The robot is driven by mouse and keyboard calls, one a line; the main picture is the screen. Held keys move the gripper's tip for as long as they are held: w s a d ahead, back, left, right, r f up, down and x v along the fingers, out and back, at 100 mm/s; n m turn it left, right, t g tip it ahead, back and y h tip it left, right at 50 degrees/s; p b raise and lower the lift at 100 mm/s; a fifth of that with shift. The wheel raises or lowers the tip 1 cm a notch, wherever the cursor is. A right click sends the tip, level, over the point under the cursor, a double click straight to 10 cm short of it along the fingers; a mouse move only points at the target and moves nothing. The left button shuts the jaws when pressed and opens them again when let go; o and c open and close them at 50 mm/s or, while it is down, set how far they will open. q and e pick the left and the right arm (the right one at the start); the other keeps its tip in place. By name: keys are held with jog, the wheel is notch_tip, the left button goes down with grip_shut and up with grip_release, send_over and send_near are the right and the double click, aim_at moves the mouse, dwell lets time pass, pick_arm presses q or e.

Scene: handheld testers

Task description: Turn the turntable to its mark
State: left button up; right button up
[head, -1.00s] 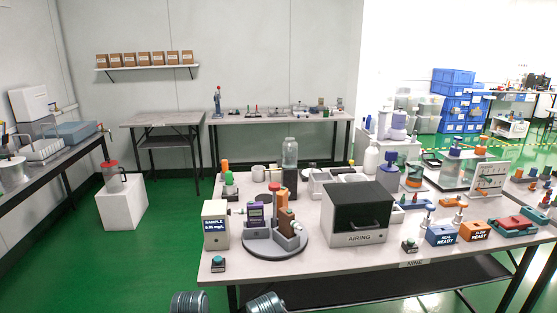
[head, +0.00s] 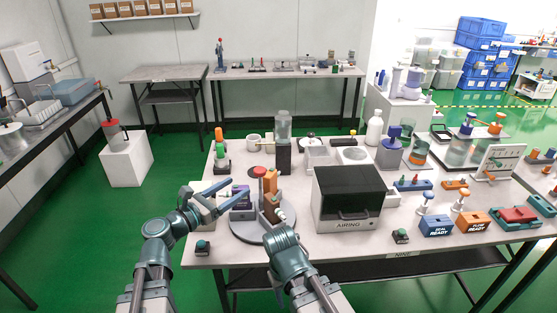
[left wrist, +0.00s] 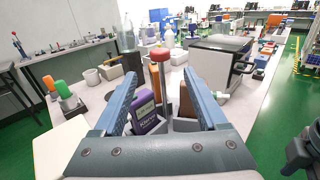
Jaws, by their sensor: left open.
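The turntable (head: 244,230) is a round grey disc near the bench's front left. It carries a purple tester (head: 241,196), orange-brown blocks (head: 270,183) and an upright post with a red knob (head: 260,171). My left gripper (head: 226,196) is open and empty at the turntable's left side. In the left wrist view its fingers (left wrist: 160,77) are spread, with the purple tester (left wrist: 147,112), red knob (left wrist: 160,54) and a brown block (left wrist: 187,100) showing between them. My right gripper (head: 284,232) is in front of the turntable's right edge; its fingers are unclear. I cannot make out the mark.
A dark-lidded AIRING box (head: 348,197) stands close right of the turntable. A clear bottle on a dark stand (head: 284,158) is behind it. Green and orange topped pieces (head: 221,150) stand at back left. A small teal-button box (head: 203,247) sits at the front left corner.

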aim_at(264, 169)
pick_arm(q)
jog(key=x, duration=1.4)
jog(key=shift+s, duration=0.1)
jog(key=shift+a, duration=0.1)
grip_shut()
dwell(1.1)
